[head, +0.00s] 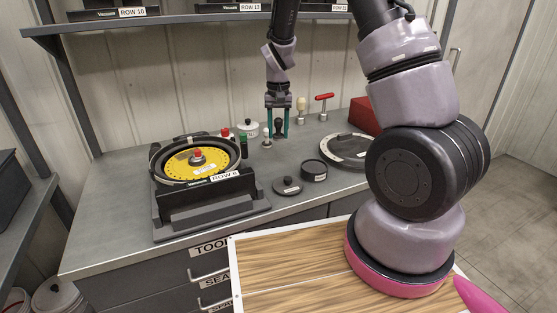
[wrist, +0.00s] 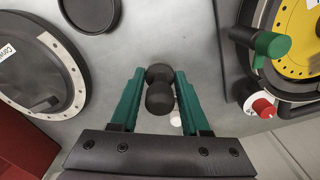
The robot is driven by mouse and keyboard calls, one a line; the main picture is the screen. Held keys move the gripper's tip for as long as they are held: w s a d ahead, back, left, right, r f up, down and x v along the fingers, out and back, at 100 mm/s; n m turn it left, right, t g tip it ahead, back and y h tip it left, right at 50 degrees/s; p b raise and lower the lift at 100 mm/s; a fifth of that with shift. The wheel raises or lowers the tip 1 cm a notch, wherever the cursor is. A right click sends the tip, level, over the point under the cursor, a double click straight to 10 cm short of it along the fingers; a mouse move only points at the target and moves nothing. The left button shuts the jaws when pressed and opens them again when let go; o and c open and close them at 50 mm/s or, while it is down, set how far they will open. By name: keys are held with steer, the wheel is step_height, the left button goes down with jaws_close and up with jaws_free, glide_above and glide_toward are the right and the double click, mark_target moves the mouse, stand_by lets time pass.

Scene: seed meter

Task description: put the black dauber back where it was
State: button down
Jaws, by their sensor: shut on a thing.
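The black dauber (head: 278,127) is small, with a rounded knob, and hangs between the teal fingers of my gripper (head: 278,133) above the back of the grey bench. In the wrist view the dauber (wrist: 160,92) shows as two rounded dark lobes between the fingers of my gripper (wrist: 160,104). My gripper is shut on it. The dauber's lower end and its height above the bench are hard to judge.
A red-handled tool (head: 323,106) stands right. A black cup (head: 314,170) and black lid (head: 287,186) lie in front.

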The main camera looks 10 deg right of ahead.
mark_target(278, 119)
step_height(278, 119, down, 9)
steer(key=shift+r, duration=0.15)
stand_by(0.4)
steer(key=shift+c, duration=1.9)
jaws_free()
step_height(278, 119, up, 12)
steer(key=shift+f, duration=0.1)
steer(key=s+d+r+t+y, duration=0.1)
steer(key=s+d+r+t, duration=0.15)
steer(key=r, duration=0.85)
steer(key=s+d+r+t, duration=0.1)
steer(key=s+r+t, duration=0.1)
steer(key=s+r, duration=0.6)
steer(key=s+d+r+m+t+y, duration=0.1)
steer(key=s+d+r+t, duration=0.1)
steer(key=s+r, duration=0.6)
steer(key=s, duration=0.5)
steer(key=shift+s+d+t, duration=0.2)
steer(key=shift+s+t, duration=0.1)
steer(key=shift+t, duration=0.05)
